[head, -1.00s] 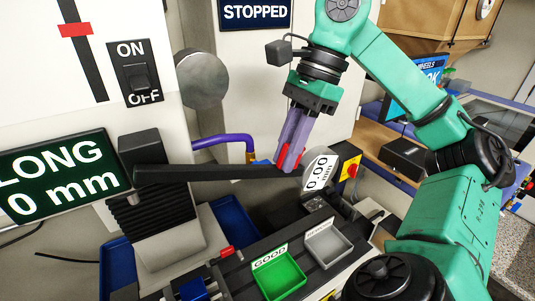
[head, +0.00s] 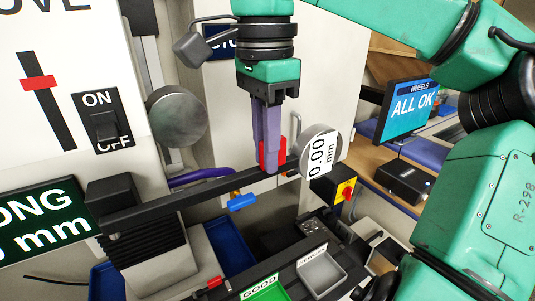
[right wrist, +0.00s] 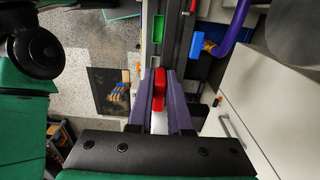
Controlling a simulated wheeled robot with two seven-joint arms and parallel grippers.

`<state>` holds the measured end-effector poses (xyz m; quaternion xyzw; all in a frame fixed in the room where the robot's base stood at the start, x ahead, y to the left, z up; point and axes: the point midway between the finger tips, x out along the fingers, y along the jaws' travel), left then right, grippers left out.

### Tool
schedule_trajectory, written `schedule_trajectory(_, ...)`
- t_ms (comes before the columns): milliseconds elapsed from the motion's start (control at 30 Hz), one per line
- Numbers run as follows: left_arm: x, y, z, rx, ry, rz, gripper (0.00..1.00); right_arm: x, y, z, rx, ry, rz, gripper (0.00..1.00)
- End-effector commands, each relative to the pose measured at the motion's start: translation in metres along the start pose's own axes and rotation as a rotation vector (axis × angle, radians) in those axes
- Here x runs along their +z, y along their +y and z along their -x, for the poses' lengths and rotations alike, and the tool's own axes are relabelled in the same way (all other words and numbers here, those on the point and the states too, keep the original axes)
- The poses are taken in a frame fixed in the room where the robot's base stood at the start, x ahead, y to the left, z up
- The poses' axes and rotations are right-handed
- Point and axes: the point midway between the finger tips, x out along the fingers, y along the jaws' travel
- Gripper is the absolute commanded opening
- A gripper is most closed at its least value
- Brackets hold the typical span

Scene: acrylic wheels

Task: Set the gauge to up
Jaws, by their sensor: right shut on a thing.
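The gauge (head: 320,155) is a round grey dial reading 0.00 mm. It sits at the right end of a long black arm (head: 185,192) that rises to the right from a black ribbed block at the left. My right gripper (head: 268,163) points down with its purple fingers shut on the red handle (head: 281,152) on the arm, just left of the dial. In the right wrist view the red handle (right wrist: 158,88) shows between the two fingers, and the dial face is not readable there. My left gripper is not in view.
Below the arm are a green GOOD tray (head: 265,290) and a grey tray (head: 321,272). A purple pipe with a blue valve handle (head: 242,202) runs behind the arm. An ON/OFF switch (head: 104,122) is on the left panel. A monitor (head: 408,108) reads ALL OK.

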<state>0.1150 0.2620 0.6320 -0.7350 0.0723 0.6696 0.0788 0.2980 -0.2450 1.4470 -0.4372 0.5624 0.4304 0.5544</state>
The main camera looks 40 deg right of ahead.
Motion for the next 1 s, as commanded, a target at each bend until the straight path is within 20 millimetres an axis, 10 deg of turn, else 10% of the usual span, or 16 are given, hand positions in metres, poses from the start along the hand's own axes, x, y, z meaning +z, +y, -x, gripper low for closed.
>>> schedule_trajectory(333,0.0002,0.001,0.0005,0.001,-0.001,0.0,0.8,-0.0001,0.0004,0.0025,-0.002,0.001,-0.001,0.0)
schedule_trajectory(367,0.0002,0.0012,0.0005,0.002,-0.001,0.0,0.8,-0.0001,0.0004,0.0025,-0.002,0.001,-0.001,0.29)
schedule_trajectory(433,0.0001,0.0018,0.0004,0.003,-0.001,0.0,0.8,-0.0001,0.0004,0.0024,-0.002,0.001,-0.001,0.47)
schedule_trajectory(1000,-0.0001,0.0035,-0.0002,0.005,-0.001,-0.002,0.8,0.001,0.0001,0.0034,0.0,-0.014,0.0,0.47)
